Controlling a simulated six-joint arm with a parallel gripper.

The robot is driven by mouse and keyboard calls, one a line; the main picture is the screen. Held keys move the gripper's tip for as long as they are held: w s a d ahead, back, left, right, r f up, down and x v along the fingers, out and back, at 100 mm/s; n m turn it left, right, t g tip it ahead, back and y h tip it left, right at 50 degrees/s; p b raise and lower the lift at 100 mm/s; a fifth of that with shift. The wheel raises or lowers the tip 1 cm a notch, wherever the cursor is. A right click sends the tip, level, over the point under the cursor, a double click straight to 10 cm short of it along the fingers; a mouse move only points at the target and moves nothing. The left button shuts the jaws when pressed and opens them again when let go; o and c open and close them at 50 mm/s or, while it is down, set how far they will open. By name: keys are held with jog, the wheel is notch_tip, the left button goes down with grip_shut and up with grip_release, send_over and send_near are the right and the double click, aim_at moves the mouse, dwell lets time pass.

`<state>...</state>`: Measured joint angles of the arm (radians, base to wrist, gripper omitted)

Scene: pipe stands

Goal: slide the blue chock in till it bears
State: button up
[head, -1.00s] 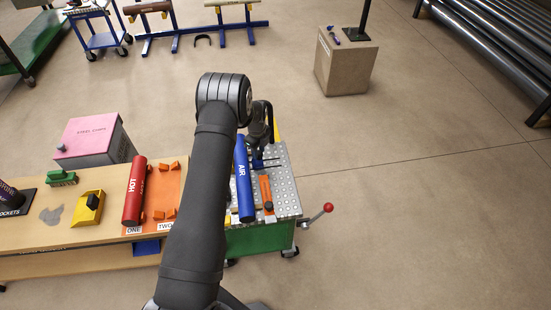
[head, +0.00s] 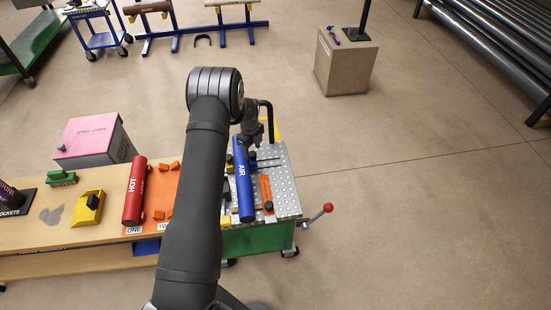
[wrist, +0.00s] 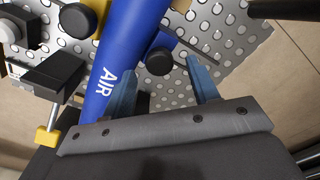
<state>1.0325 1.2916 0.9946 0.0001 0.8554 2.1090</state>
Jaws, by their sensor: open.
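The blue pipe marked AIR (head: 243,180) lies on the studded metal plate; it also crosses the wrist view (wrist: 124,50). The blue chock (wrist: 167,41) shows in the wrist view close to the pipe's right side, with a black round knob (wrist: 160,62) on it. I cannot tell whether the chock touches the pipe. My gripper (wrist: 161,62) is open, its two blue-grey fingers apart, and the knob appears between the fingertips in the picture. I cannot tell the height of the fingers over the knob. In the head view my gripper (head: 250,135) is over the plate's far end.
A yellow piece with a black knob (wrist: 77,21) is on the pipe's other side, beside a black block (wrist: 55,78). An orange bar (head: 266,189) with a knob lies on the plate (head: 286,185). A red HOT pipe (head: 134,190) lies on the wooden bench at left.

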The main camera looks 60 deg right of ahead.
aim_at(253, 153)
jog(key=shift+r, duration=2.7)
jog(key=shift+f, duration=0.1)
notch_tip(253, 153, down, 7)
jog(key=shift+r, duration=0.1)
jog(key=shift+s+d, duration=0.1)
